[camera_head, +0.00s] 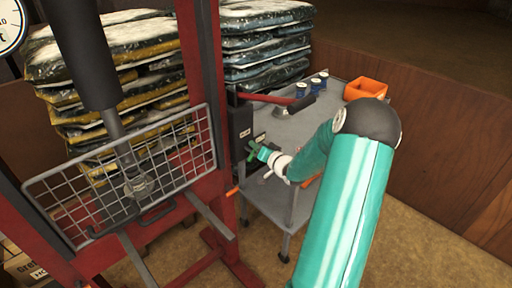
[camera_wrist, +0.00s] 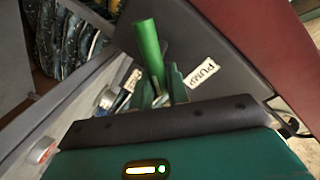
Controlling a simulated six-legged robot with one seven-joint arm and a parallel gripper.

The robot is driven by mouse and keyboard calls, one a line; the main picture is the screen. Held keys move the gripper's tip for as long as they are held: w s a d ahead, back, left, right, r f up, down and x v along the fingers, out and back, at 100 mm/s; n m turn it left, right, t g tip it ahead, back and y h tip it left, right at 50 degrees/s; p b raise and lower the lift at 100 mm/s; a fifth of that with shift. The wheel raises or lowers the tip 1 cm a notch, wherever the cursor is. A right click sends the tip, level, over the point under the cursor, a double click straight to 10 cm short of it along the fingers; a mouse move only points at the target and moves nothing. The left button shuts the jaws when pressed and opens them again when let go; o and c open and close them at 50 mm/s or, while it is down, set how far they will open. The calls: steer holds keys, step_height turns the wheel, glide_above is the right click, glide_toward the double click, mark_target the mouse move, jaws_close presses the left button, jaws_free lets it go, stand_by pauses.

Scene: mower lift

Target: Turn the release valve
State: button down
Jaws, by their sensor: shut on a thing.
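The release valve is a green handle (camera_head: 252,150) on the dark box (camera_head: 241,123) at the side of the red lift frame. In the wrist view the green handle (camera_wrist: 149,45) stands out as a bar, tilted, in front of the grey panel. My gripper (camera_head: 260,153) reaches it from the right. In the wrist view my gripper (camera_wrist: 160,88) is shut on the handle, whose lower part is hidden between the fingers. A PUMP label (camera_wrist: 203,72) is to the right of the handle and another, hard to read label (camera_wrist: 133,80) is to its left.
A red lever with a black grip (camera_head: 302,104) sticks out above the valve. Stacked bags (camera_head: 265,45) stand behind the frame. A wire mesh guard (camera_head: 75,190) is at left.

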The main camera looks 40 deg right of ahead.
steer(key=m, duration=0.2)
steer(key=f+m+y, duration=0.1)
steer(key=m, duration=0.1)
steer(key=shift+d, duration=0.3)
steer(key=shift+d+f+m+g+y, duration=0.15)
steer(key=shift+f+m+y, duration=0.15)
steer(key=shift+m, duration=0.65)
steer(key=shift+a+f+m+g+y, duration=0.15)
steer(key=shift+m+y, duration=0.15)
steer(key=shift+m, duration=0.65)
steer(key=shift+d, duration=0.1)
steer(key=c, duration=1.4)
jaws_free()
steer(key=shift+c, duration=0.2)
steer(key=s+r, duration=0.2)
steer(key=s, duration=1.1)
steer(key=shift+s+d+r, duration=0.15)
steer(key=shift+s+r, duration=0.1)
steer(key=shift+r, duration=0.05)
